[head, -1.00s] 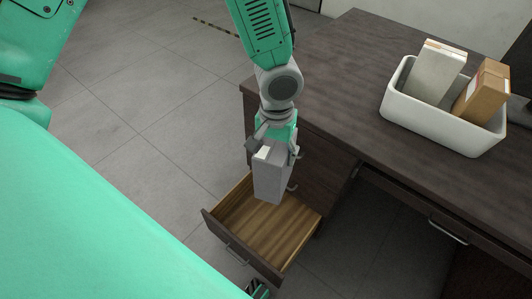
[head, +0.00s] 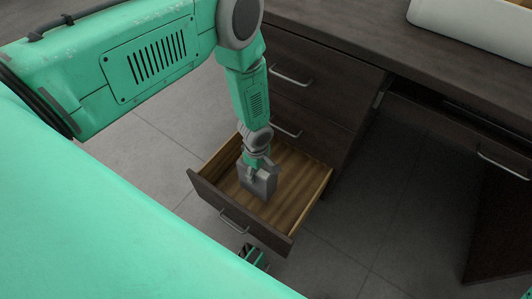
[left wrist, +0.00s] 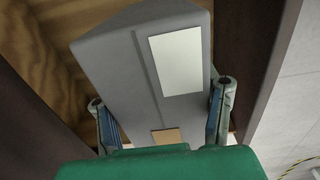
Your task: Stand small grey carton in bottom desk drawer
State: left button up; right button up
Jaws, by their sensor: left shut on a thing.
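My left gripper (head: 257,170) reaches down from above and is shut on the carton's upper part. In the left wrist view the carton (left wrist: 130,75) fills the middle, with a white label and a small tan patch. The fingers of my left gripper (left wrist: 163,115) lie on both of its sides. Whether the carton's base touches the drawer floor I cannot tell.
The drawer is otherwise empty, with bare wooden floor to the right of the carton. Closed drawers (head: 300,103) rise behind it under the dark desktop (head: 345,36). A white bin (head: 480,28) stands on the desk at the upper right.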

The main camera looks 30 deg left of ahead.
pick_arm(q)
jog(key=f+b, duration=0.1)
jog(key=f, duration=0.1)
jog(key=d+f, duration=0.1)
jog(key=f, duration=0.1)
jog(key=shift+f+b, duration=0.25)
jog(key=shift+b, duration=0.15)
jog(key=f, duration=0.1)
jog(key=f+b, duration=0.1)
jog(key=f, duration=0.1)
jog(key=f+b, duration=0.1)
jog(key=shift+a+f, duration=0.25)
jog(key=shift+a, duration=0.15)
jog(key=shift+d+r, duration=0.1)
jog(key=shift+r, duration=0.05)
jog(key=shift+d, duration=0.2)
jog(key=o, duration=1.7)
jog(key=shift+a, duration=0.15)
pick_arm(e)
jog(key=f, duration=0.4)
jog(key=shift+d+f, duration=0.3)
